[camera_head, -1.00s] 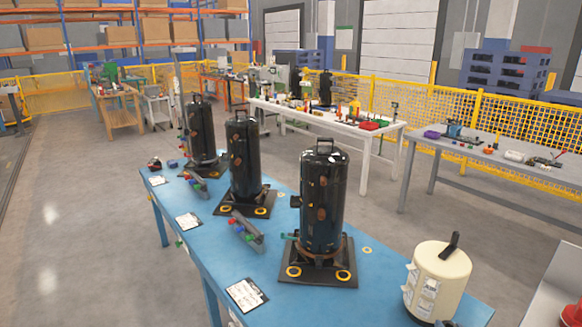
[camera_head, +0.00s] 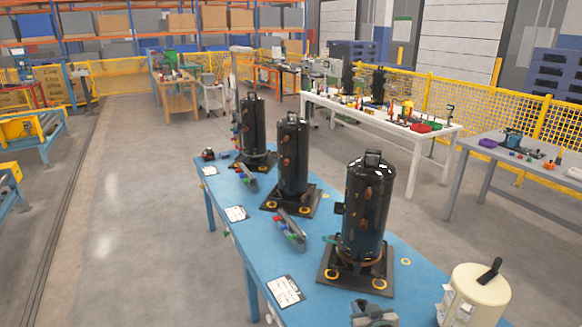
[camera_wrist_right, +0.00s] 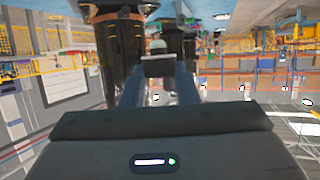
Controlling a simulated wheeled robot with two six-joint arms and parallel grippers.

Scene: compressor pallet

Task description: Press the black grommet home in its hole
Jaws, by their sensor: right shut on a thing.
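The nearest black compressor (camera_head: 366,210) stands upright on a dark base plate (camera_head: 338,279) with yellow rings (camera_head: 378,283) at its front corners. My right gripper (camera_head: 370,306) is low in the head view, in front of that plate and apart from it in the picture. In the right wrist view, which looks upside down, its fingers (camera_wrist_right: 159,84) are shut on a small dark piece (camera_wrist_right: 158,66). I cannot tell for sure whether this piece is the black grommet. The grommet's hole cannot be made out. My left gripper is not in view.
Two more compressors (camera_head: 293,155) stand farther back on the blue table (camera_head: 405,300). Narrow trays of small coloured parts (camera_head: 291,230) and paper sheets (camera_head: 284,291) lie along its left side. A cream canister (camera_head: 474,297) stands at the near right.

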